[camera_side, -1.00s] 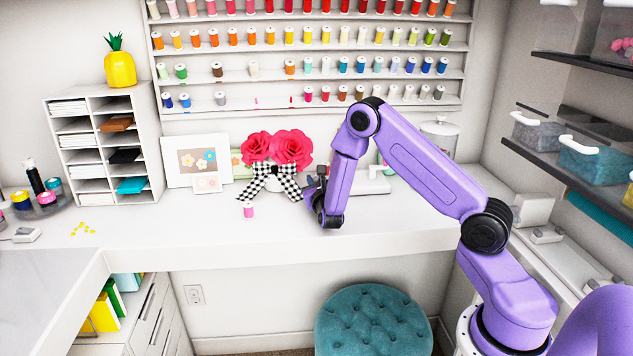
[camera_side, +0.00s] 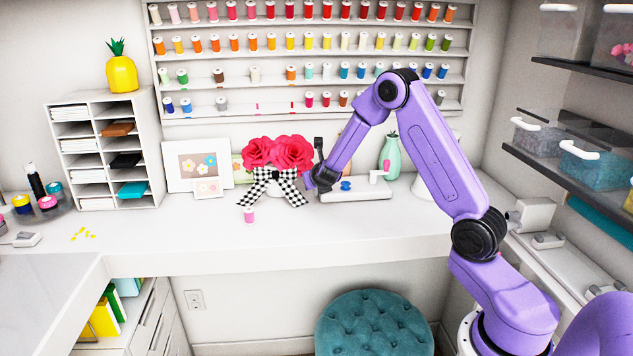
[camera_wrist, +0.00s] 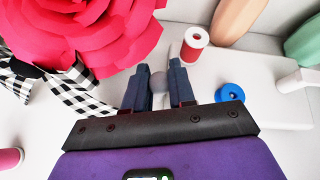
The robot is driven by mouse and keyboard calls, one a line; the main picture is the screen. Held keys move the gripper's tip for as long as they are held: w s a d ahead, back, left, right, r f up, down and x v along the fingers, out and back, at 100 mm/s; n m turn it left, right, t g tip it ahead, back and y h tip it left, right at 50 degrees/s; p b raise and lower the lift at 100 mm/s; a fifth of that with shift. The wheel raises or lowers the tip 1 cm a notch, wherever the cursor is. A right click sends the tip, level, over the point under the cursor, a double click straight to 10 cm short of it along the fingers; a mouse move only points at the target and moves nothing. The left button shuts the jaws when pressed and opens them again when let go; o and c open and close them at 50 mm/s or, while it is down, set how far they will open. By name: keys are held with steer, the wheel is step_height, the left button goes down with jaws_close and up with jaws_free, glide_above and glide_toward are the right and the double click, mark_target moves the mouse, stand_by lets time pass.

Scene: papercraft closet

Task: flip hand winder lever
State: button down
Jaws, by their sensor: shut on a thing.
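The hand winder (camera_side: 355,192) is a low white base at the back of the desk, with a blue bobbin (camera_side: 346,185) and a white upright arm (camera_side: 377,176) on its right. In the wrist view, the blue bobbin (camera_wrist: 230,92) and a red spool (camera_wrist: 194,44) sit on the winder (camera_wrist: 285,115). My gripper (camera_wrist: 158,78) is at the winder's left end. Its two dark fingers are closed on a small grey knob (camera_wrist: 158,84), which looks like the winder's lever. The fingers hide part of it. In the side view, my gripper (camera_side: 322,178) is seen from behind, fingertips unclear.
Red paper flowers (camera_side: 278,152) with a checkered bow (camera_side: 275,185) stand close on the left of my gripper. A pink spool (camera_side: 249,214) stands in front of them. A green vase (camera_side: 390,152) is behind the winder. The desk front is clear.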

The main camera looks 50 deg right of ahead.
steer(key=shift+w+g, duration=0.1)
steer(key=shift+g, duration=0.2)
steer(key=c, duration=1)
jaws_free()
steer(key=shift+d, duration=0.1)
steer(key=v, duration=1.7)
steer(key=shift+s+r, duration=0.2)
steer(key=shift+s, duration=0.05)
steer(key=s+a+f+m+g+y, duration=0.1)
steer(key=s+a+m+g+y, duration=0.1)
steer(key=s+a+m, duration=0.4)
steer(key=s+a+f+m+g+y, duration=0.2)
steer(key=s+a+m, duration=0.4)
steer(key=s, duration=0.9)
steer(key=s+a+f+m+g+y, duration=0.1)
steer(key=s+a+m+g+y, duration=0.3)
steer(key=s, duration=0.6)
steer(key=shift+s+a+f+m, duration=0.1)
steer(key=shift+s+a+m, duration=0.1)
steer(key=shift+a+m, duration=0.3)
steer(key=shift+s+a+f+m, duration=0.2)
steer(key=shift+a+m, duration=0.2)
steer(key=shift+a, duration=0.15)
